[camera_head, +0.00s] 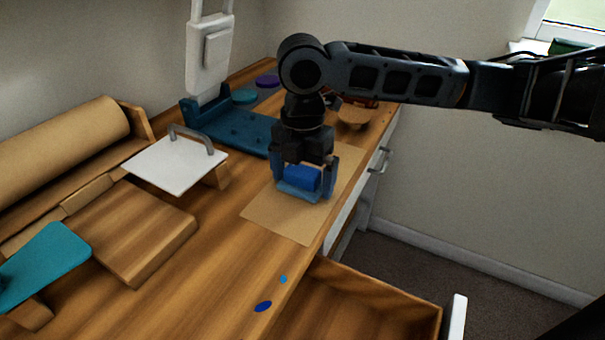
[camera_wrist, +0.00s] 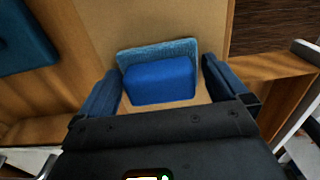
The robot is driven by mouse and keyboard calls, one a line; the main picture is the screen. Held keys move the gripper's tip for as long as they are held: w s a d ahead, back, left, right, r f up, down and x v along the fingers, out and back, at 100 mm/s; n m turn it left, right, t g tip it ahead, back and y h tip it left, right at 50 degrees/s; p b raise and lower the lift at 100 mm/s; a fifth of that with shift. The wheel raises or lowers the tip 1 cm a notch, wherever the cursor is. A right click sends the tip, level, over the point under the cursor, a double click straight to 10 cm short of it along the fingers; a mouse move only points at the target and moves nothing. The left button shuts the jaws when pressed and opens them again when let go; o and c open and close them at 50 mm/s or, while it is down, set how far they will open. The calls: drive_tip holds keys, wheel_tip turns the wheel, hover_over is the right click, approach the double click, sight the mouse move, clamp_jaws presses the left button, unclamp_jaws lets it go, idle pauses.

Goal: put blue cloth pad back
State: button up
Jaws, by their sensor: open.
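The blue cloth pad (camera_wrist: 160,82) has a bright blue block-like top over a lighter blue textured layer. It lies on a tan paper sheet (camera_head: 272,215) on the wooden bench, and it shows in the head view (camera_head: 303,178) between the fingers. My gripper (camera_head: 303,190) points down over the pad with its fingers spread. In the wrist view the fingers (camera_wrist: 165,88) stand on either side of the pad, with a small gap visible at each side. Part of the pad is hidden by the gripper in the head view.
A dark blue tray-like fixture (camera_head: 238,128) stands behind my gripper. A white plate with a grey handle (camera_head: 177,163), a wooden block (camera_head: 130,230) and a teal board (camera_head: 40,265) are at left. An open drawer (camera_head: 370,310) juts out in front. Blue spots (camera_head: 263,306) mark the bench.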

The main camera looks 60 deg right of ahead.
sight(302, 170)
wheel_tip(302, 170, up, 12)
drive_tip(key=p, duration=0.2)
drive_tip(key=shift+r, duration=0.15)
idle(0.5)
